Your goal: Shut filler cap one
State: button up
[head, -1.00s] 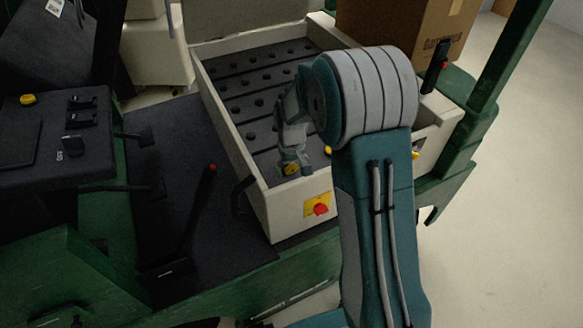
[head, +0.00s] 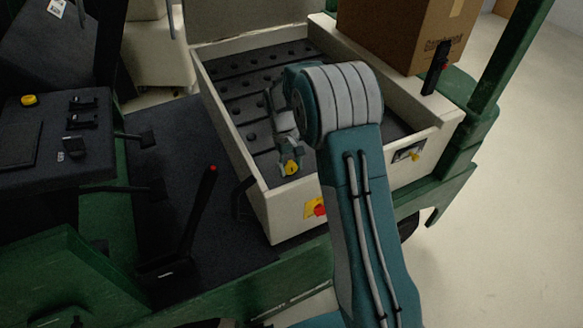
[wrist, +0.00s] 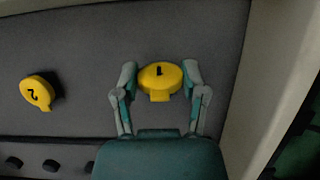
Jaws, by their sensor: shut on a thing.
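Filler cap one (wrist: 158,80) is a round yellow cap with a dark "1" and a small tab on its near side. In the head view it is a small yellow spot (head: 291,168) in the near corner of the cream battery box (head: 290,217). My gripper (wrist: 160,74) is shut on the cap, one finger on each side. In the head view my gripper (head: 289,155) points down into the box. Whether the cap sits flat is hard to tell. A second yellow cap marked "2" (wrist: 38,92) lies to the left in the wrist view.
The box walls stand close around my gripper; the box wall (wrist: 275,75) is at right in the wrist view. A yellow and red switch (head: 315,208) is on the box front, partly behind my arm. A cardboard box (head: 400,35) stands behind. A dark lever (head: 195,220) is at left.

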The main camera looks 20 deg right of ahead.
jog(key=g, duration=0.2)
jog(key=w+g, duration=0.1)
jog(key=g, duration=0.1)
jog(key=g+h, duration=0.1)
jog(key=g, duration=0.1)
jog(key=shift+w+a+f, duration=0.2)
jog(key=shift+w+f, duration=0.1)
jog(key=shift+f, duration=0.1)
jog(key=shift+g, duration=0.3)
jog(key=o, duration=1.1)
jog(key=shift+o, duration=0.2)
jog(key=shift+r, duration=0.15)
